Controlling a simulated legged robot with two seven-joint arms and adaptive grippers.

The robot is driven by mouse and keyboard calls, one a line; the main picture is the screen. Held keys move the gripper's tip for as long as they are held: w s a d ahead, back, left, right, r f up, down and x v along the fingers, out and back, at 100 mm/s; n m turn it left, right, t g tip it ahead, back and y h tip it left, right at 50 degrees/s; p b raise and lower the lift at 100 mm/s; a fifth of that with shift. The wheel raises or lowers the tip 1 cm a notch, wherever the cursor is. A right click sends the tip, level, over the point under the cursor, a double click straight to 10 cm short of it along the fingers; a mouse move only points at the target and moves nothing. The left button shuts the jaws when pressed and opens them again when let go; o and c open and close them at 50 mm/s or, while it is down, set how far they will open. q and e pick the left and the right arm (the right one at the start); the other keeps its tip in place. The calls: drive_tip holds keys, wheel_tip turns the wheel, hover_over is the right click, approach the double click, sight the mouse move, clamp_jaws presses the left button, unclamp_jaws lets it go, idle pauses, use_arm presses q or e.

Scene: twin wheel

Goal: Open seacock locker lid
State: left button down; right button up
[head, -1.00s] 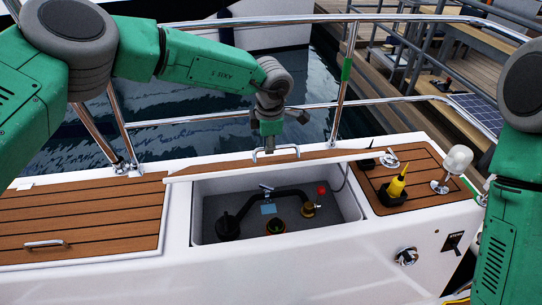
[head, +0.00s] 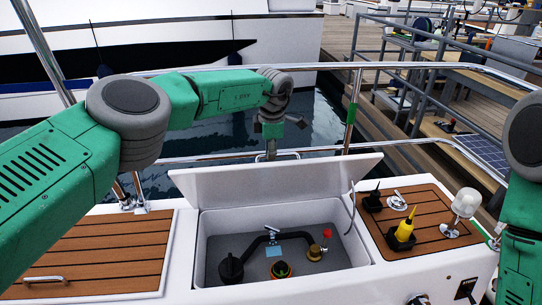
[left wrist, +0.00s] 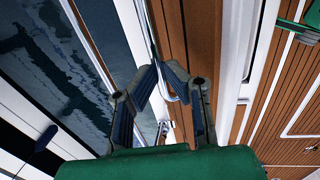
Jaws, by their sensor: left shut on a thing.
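The locker lid (head: 275,182) is raised on its far edge and stands tilted up behind the open locker, its white underside facing me. Its teak top shows in the left wrist view (left wrist: 195,30). My left gripper (head: 270,148) is behind the lid's top edge, shut on the lid handle (head: 289,154). In the left wrist view its fingers (left wrist: 162,80) close around the handle, partly hiding it. Inside the locker (head: 208,250) are a black hose (head: 236,262), a brass fitting (head: 314,253), a red knob (head: 327,234) and a blue tag (head: 273,252). My right gripper is out of view.
A closed teak hatch (head: 85,255) lies left of the locker. Steel rails (head: 340,68) run behind the lid, close to my left arm.

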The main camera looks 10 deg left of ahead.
use_arm(q)
drive_tip(key=shift+f, duration=0.4)
drive_tip(key=c, duration=1.9)
unclamp_jaws()
drive_tip(key=o, duration=0.3)
drive_tip(key=shift+w+f, duration=0.2)
drive_tip(key=shift+f, duration=0.05)
drive_tip(key=shift+w+d, duration=0.1)
drive_tip(key=shift+w, duration=0.25)
drive_tip(key=shift+s+r, duration=0.3)
drive_tip(key=shift+r, duration=0.25)
wheel_tip(320, 180, up, 10)
drive_tip(key=s, duration=0.1)
drive_tip(key=shift+d+r, duration=0.25)
drive_tip(key=shift+d, duration=0.15)
